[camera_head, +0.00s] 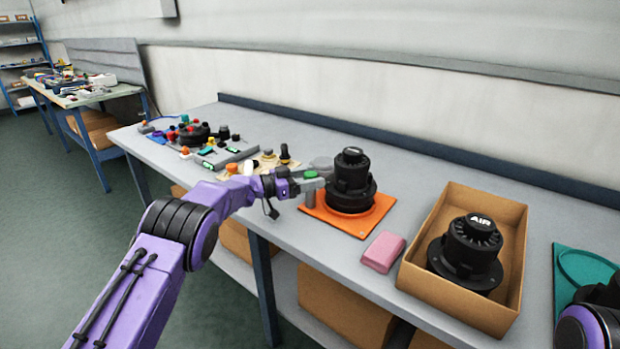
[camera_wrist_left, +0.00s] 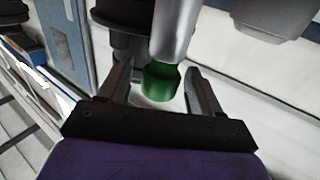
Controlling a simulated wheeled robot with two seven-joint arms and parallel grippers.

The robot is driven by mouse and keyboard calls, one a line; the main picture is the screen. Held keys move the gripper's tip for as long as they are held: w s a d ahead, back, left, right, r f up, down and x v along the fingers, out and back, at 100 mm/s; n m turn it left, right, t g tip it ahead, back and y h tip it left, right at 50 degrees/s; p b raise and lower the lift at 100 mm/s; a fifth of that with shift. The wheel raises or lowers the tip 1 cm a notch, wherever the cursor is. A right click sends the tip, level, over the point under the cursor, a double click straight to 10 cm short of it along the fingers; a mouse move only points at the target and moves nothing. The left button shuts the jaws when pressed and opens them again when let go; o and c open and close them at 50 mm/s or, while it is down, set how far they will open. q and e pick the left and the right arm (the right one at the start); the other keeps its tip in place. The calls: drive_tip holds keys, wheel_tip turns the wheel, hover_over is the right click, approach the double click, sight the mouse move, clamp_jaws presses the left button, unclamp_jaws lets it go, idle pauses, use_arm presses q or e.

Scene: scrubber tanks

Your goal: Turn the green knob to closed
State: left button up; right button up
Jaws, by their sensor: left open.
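The green knob (camera_head: 310,174) shows small in the head view, beside the black scrubber tank (camera_head: 350,180) on the orange mat (camera_head: 376,218). In the left wrist view the green knob (camera_wrist_left: 160,82) sits at the end of a grey cylindrical part (camera_wrist_left: 175,35). My left gripper (camera_wrist_left: 158,92) is open, with one finger on each side of the knob. A gap shows on both sides, so neither finger appears to touch it. In the head view the left gripper (camera_head: 300,184) partly hides the knob's surroundings. My right gripper is out of view; only part of my right arm shows.
A cardboard box (camera_head: 420,285) holds a second black tank marked AIR (camera_head: 480,240). A pink block (camera_head: 382,252) lies between the box and the mat. Several small parts and knobs crowd the bench's left end. A teal mat (camera_head: 568,290) lies at the right.

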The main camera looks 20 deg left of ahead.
use_arm(q)
drive_tip(key=b+v, duration=0.1)
drive_tip(key=v, duration=0.9)
drive_tip(key=shift+a+b, duration=0.15)
drive_tip(key=shift+b, duration=0.2)
drive_tip(key=shift+s, duration=0.15)
